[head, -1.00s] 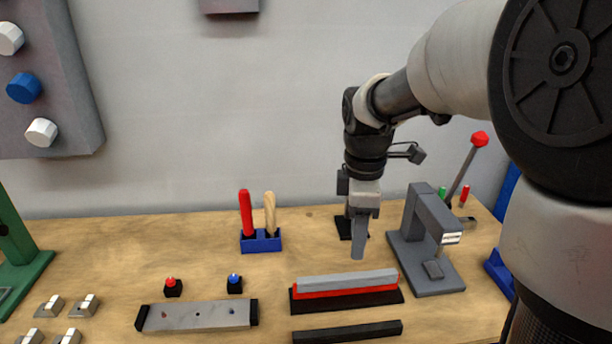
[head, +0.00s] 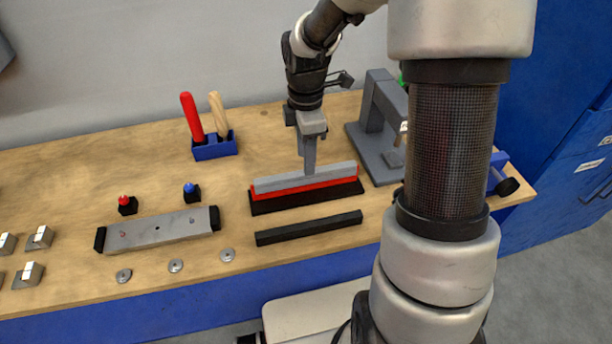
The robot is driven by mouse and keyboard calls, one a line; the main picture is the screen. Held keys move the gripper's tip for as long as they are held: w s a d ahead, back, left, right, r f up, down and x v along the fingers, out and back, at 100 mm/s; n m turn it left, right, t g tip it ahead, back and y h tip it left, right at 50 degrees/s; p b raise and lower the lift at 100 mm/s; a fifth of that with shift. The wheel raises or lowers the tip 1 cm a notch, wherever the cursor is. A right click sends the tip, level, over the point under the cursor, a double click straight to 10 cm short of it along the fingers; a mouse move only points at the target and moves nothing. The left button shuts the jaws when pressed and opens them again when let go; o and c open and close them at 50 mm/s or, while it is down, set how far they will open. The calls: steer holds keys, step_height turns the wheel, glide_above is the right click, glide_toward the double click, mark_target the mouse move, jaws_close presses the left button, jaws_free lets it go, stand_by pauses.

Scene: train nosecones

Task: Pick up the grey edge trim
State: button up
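The grey edge trim (head: 277,184) is a long, light grey bar. It lies on a red strip (head: 290,191), which sits on a black base (head: 268,206) on the workbench. My gripper (head: 309,172) points straight down at the trim, right at its middle. The fingertips reach the trim's top edge or overlap it in the picture. I see the fingers edge-on as one grey piece, so I cannot tell whether they are open, shut or touching the trim.
A black bar (head: 309,228) lies in front of the base. A grey press-like fixture (head: 378,115) stands close on the right. A blue holder (head: 214,146) with red and wooden handles stands behind left. A grey plate (head: 158,229) lies left. The wooden bench (head: 80,180) has free room at left.

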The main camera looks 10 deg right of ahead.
mark_target(296, 178)
steer(key=shift+w+f, duration=0.2)
steer(key=shift+f, duration=2.8)
jaws_close()
